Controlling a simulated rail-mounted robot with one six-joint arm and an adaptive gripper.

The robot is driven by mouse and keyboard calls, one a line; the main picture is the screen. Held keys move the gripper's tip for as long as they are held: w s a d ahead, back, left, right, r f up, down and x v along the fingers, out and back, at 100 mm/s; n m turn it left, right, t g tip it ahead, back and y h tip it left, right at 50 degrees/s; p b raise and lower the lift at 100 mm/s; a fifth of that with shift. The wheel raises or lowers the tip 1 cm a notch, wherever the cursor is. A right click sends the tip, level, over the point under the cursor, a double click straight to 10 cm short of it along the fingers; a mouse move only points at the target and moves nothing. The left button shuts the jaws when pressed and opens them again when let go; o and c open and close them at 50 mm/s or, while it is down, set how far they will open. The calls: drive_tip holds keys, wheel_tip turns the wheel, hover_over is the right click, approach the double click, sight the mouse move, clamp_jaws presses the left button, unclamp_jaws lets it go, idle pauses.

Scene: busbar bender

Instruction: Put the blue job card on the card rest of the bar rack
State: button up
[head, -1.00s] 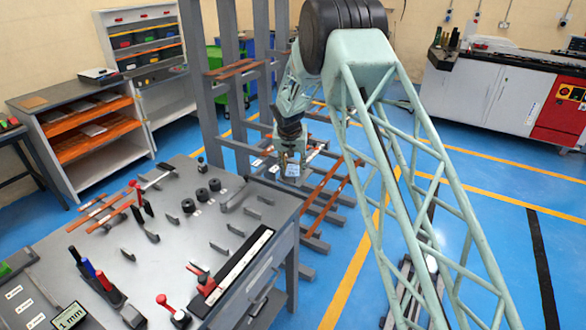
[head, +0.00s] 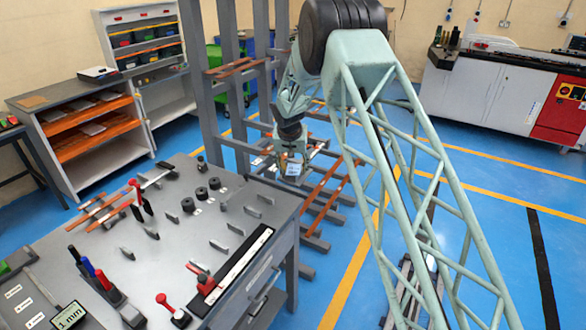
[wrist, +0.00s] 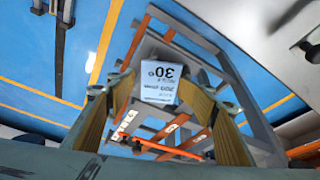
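The job card (wrist: 160,82) is pale blue-white with dark print, including a large "30", in the wrist view. My gripper (wrist: 162,90) has its two fingers on either side of the card and is shut on it. In the head view my gripper (head: 291,158) hangs down with the card (head: 293,169) at its tip, in front of the grey bar rack (head: 232,105). The rack, with copper bars, also shows beyond the card in the wrist view (wrist: 240,90). I cannot clearly make out the card rest; white labels and an orange strip (wrist: 165,149) show lower on the rack.
A grey workbench (head: 180,250) with pegs, tools and copper bars stands to the left of my gripper. Shelves (head: 85,125) stand at the back left. A white and red machine (head: 490,90) is at the back right. Blue floor lies open to the right.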

drive_tip(key=shift+r+p, duration=0.55)
drive_tip(key=shift+r, duration=0.05)
drive_tip(key=shift+s+r, duration=0.1)
drive_tip(key=shift+r, duration=0.25)
drive_tip(key=v, duration=1.1)
drive_tip(key=shift+s, duration=0.1)
